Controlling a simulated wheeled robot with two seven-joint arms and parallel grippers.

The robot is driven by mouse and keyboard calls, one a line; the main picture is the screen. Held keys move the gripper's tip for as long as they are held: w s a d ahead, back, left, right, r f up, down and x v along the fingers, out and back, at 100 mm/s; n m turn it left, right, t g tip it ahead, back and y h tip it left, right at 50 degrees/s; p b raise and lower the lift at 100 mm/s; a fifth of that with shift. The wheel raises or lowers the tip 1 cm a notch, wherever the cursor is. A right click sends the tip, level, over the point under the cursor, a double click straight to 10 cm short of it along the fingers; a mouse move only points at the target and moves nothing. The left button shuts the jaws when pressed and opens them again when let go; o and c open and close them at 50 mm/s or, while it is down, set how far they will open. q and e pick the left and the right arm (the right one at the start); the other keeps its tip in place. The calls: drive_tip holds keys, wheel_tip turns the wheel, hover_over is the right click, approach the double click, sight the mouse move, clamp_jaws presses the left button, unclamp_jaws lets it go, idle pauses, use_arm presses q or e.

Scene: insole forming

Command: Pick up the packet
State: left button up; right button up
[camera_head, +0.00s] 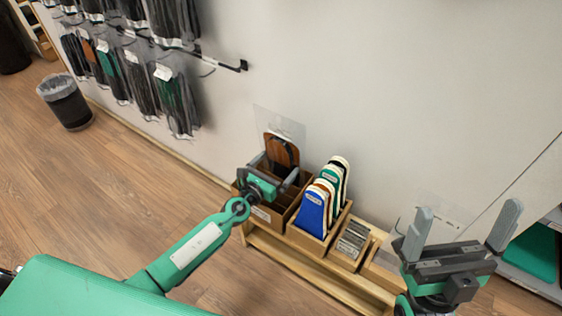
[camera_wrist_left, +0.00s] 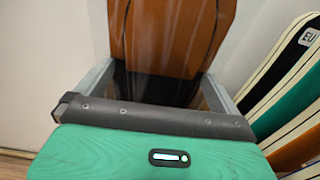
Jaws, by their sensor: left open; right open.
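The packet (camera_head: 282,149) is a clear sleeve with brown insoles, standing upright in a wooden box at the wall. In the left wrist view the brown packet (camera_wrist_left: 168,38) fills the top centre, just ahead of the jaws. My left gripper (camera_head: 276,168) is open at the packet, with a finger towards each side of it. In its wrist view the left gripper (camera_wrist_left: 160,78) has its fingers apart, and I cannot tell whether they touch the packet. The packet's lower end is hidden by the gripper and box. My right gripper (camera_head: 467,212) is open and empty at the right.
Coloured insole boards (camera_head: 320,202) stand in the compartment right of the packet, close to my left gripper. A small box of grey pieces (camera_head: 353,240) is further right. Packets hang on a wall rack (camera_head: 175,100). A bin (camera_head: 66,103) stands left; the floor is clear.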

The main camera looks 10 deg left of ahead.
use_arm(q)
drive_tip(key=c, duration=1.1)
